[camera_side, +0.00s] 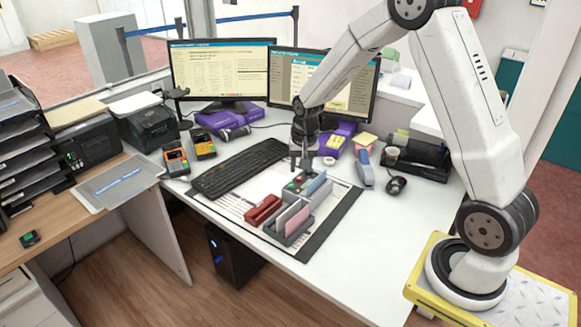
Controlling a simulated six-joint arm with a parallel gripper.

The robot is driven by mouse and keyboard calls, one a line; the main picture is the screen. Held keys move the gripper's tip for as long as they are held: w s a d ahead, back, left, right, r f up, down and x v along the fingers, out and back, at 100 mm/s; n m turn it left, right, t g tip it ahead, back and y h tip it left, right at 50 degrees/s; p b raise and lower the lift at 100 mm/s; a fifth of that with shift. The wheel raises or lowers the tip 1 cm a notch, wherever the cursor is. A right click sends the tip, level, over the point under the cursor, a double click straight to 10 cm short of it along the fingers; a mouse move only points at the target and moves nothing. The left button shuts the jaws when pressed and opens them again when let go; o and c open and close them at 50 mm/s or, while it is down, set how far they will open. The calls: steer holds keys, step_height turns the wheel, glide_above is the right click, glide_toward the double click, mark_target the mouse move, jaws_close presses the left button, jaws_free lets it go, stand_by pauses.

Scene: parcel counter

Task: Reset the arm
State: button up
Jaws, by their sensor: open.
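My gripper (302,168) points down over the white counter (365,236), above the back end of a grey organizer (290,236) that lies on a dark-edged desk mat (330,238). It is open, and I see nothing held in it. The fingertips are small here, and I cannot tell whether they touch the organizer. The organizer holds upright cards, a pink one (296,222) and a blue one (316,183). A red block-like item (262,210) lies at its left side.
A black keyboard (240,168) lies left of my gripper. Two monitors (222,72) stand behind. A blue-grey stapler (364,168), a black mouse (396,185) and a black desk tray (420,158) are to the right. The counter's front right is clear.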

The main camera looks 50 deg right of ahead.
steer(key=s+a+r+n+t, duration=0.1)
steer(key=s+a+r+n, duration=0.3)
steer(key=s+a+n, duration=0.5)
steer(key=s+a, duration=0.3)
steer(key=s, duration=0.3)
